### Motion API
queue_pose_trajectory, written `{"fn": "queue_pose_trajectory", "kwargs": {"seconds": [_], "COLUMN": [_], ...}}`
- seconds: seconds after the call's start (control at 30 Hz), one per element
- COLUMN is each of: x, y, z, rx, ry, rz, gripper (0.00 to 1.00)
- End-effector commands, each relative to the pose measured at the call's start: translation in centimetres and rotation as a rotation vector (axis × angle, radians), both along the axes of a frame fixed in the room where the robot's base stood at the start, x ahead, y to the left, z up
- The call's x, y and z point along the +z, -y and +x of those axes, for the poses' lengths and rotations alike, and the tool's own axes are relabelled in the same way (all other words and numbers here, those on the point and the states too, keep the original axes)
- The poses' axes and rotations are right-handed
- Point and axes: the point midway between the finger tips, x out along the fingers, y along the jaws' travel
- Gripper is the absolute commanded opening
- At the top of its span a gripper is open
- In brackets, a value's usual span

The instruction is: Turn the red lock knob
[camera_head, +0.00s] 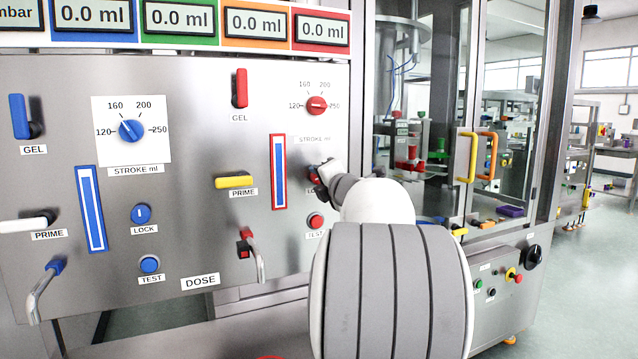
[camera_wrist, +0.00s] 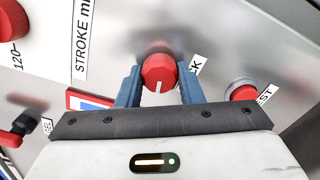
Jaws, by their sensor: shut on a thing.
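The red lock knob (camera_wrist: 158,73) is a round red knob with a white line on its face. In the wrist view it sits between the two blue-grey fingers of my gripper (camera_wrist: 158,84), which is shut on it. The knob is mounted on the steel panel, and its label beside it is partly covered by a finger. In the head view my gripper (camera_head: 317,174) reaches the panel at the right, and my arm hides most of the knob and its label there.
The red test button (camera_head: 316,221) is just below the knob. A red-framed gauge (camera_head: 278,172) and a yellow prime handle (camera_head: 234,182) are to the left. The red stroke dial (camera_head: 317,105) is above. A blue lock knob (camera_head: 141,214) is further left.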

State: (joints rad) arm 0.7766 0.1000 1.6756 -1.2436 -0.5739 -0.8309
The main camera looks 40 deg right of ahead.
Motion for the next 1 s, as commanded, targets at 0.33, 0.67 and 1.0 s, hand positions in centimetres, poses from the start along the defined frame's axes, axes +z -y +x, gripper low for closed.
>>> {"fn": "queue_pose_trajectory", "kwargs": {"seconds": [0.33, 0.67, 1.0], "x": [0.02, 0.02, 0.03], "y": [-0.04, -0.01, -0.11], "z": [0.02, 0.0, -0.76], "rx": [0.001, 0.0, -0.002], "ry": [-0.001, -0.001, -0.001], "rz": [-0.007, -0.005, -0.005], "gripper": [0.11, 0.55, 0.55]}}
